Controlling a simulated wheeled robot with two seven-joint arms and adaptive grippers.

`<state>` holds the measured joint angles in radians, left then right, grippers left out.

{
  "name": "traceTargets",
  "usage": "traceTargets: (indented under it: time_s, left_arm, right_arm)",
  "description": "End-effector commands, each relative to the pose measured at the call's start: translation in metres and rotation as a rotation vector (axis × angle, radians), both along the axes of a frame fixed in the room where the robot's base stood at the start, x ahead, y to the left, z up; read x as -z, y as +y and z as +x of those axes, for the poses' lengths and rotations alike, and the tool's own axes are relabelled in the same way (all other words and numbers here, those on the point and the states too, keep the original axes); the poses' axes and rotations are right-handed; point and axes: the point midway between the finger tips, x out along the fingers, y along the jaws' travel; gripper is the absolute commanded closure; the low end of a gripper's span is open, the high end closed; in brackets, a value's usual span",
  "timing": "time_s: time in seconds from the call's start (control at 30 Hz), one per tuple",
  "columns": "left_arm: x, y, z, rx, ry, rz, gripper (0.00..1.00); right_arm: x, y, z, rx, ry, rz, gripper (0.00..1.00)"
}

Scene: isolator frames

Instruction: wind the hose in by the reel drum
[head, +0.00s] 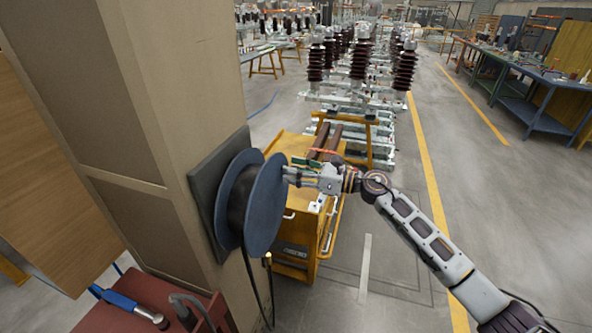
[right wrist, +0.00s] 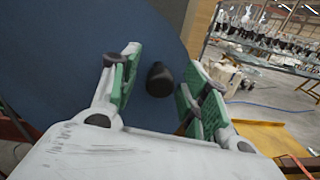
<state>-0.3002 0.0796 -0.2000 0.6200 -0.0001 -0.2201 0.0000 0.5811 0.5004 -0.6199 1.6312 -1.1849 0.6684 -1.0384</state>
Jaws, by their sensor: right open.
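The blue reel drum (head: 264,205) is mounted on a grey plate (head: 212,190) on the beige pillar. It fills the left of the right wrist view (right wrist: 60,70). The dark hose (head: 254,284) hangs down from the drum's underside; its lower end is unclear. My right gripper (head: 289,173) is at the drum's outer face, near its right rim. In the right wrist view, its green-padded fingers are open, one on either side of a dark knob (right wrist: 159,80) on the drum face, with visible gaps. My left gripper is not in view.
A yellow cabinet (head: 288,248) stands just behind the drum. A red cart top (head: 112,318) with tools is at lower left. Racks of brown insulators (head: 358,62) stand farther back. Open grey floor (head: 500,210) lies to the right.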

Motion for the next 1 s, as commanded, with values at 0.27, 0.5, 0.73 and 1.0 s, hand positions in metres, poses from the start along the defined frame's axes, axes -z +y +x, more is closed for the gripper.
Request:
traceTargets:
  time_s: [0.27,0.5,0.73,1.0]
  left_arm:
    - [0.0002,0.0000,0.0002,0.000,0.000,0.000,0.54]
    - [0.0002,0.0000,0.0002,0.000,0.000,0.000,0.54]
    - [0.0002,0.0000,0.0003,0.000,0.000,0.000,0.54]
    - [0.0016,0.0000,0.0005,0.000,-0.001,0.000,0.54]
  right_arm:
    - [0.0000,-0.0001,0.0001,0.000,0.000,0.000,0.69]
    - [-0.0001,-0.0002,0.0000,0.000,0.000,0.000,1.00]
    - [-0.0001,-0.0004,0.0001,0.000,0.001,0.001,1.00]
    - [0.0030,-0.0012,0.0026,0.001,0.032,0.011,1.00]
